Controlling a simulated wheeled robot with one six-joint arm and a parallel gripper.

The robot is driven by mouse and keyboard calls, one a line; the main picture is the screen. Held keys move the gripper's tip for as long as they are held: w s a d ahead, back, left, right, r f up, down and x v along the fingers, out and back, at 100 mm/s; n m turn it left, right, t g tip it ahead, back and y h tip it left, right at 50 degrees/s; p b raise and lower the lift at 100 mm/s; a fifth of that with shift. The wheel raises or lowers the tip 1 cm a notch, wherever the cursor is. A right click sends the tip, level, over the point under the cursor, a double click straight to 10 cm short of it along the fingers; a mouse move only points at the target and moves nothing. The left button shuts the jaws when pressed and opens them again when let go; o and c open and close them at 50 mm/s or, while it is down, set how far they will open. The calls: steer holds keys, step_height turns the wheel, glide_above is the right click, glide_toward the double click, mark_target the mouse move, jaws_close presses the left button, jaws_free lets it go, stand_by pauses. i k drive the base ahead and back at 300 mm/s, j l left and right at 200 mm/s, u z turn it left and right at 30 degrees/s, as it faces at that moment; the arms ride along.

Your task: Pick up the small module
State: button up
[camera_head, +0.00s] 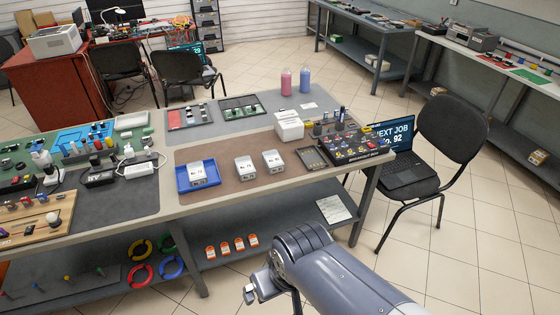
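Several grey-white modules with white number labels are on the brown mat (225,190) of the workbench. One module (198,173) sits in a blue tray (183,184) at the left of the mat. A second module (246,168) stands right of the tray, and a third module (273,162) stands right of that one, apart from it. The label digits are too small to read surely. The laptop (407,168) shows "NEXT JOB No. 92". My arm rises from the bottom edge in front of the bench; no gripper fingers can be made out.
A white box (289,126), an open dark case (313,158) and a black control panel (354,146) stand right of the modules. The laptop is on a black chair (447,150). Orange items (231,246) and colored rings (140,272) lie on the lower shelf. The mat's front strip is clear.

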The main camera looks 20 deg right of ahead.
mark_target(273, 162)
steer(key=i+j+z, duration=0.85)
steer(key=i+j, duration=0.25)
steer(key=j, duration=0.1)
